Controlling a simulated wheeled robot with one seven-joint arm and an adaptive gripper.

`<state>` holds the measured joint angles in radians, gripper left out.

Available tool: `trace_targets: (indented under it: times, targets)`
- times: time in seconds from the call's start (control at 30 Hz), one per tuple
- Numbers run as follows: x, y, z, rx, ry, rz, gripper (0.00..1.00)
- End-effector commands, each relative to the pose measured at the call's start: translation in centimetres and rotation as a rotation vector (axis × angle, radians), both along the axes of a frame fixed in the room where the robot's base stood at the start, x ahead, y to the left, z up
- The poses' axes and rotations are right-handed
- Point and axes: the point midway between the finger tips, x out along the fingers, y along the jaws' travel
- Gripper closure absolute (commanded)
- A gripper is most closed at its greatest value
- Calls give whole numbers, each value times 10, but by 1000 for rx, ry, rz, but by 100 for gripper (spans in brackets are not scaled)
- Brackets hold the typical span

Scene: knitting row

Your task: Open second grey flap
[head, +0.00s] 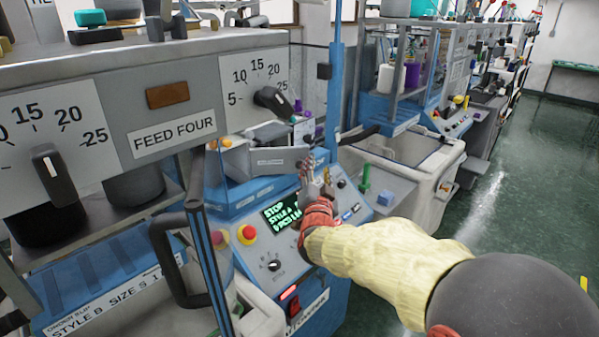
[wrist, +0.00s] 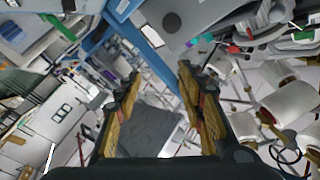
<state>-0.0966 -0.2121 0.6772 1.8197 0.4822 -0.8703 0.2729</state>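A grey flap-like panel with a small label (head: 280,160) stands on the blue machine in the middle of the head view, just left of my gripper (head: 318,170). I cannot tell whether it is the second flap, or how far open it is. In the wrist view my gripper (wrist: 160,75) has its two tan-padded fingers spread apart. Nothing is held between them. A dark grey flat surface (wrist: 148,135) shows behind the gap; I cannot tell whether it is the same panel. Contact between fingers and panel cannot be made out.
Below my gripper is a control panel with a green-text display (head: 282,212), a red button (head: 246,234) and a knob (head: 273,266). A blue upright post (head: 334,90) rises close behind. The FEED FOUR unit (head: 172,135) fills the left. Green floor (head: 500,200) is clear at right.

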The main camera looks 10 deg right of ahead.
Motion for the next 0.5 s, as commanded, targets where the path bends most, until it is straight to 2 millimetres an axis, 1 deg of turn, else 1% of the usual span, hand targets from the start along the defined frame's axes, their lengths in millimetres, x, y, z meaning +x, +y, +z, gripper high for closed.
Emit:
trace_targets:
  times: [0.03, 0.1, 0.2, 0.3, 0.4, 0.5]
  targets:
    - [0, 9, -6, -119, 46, 32, 61]
    - [0, 24, -16, -290, 109, 77, 61]
    - [1, 36, -26, -468, 168, 115, 61]
    - [2, 40, -29, -565, 195, 126, 61]
    - [4, 40, -30, -602, 205, 124, 61]
    - [12, 39, -30, -610, 205, 122, 61]
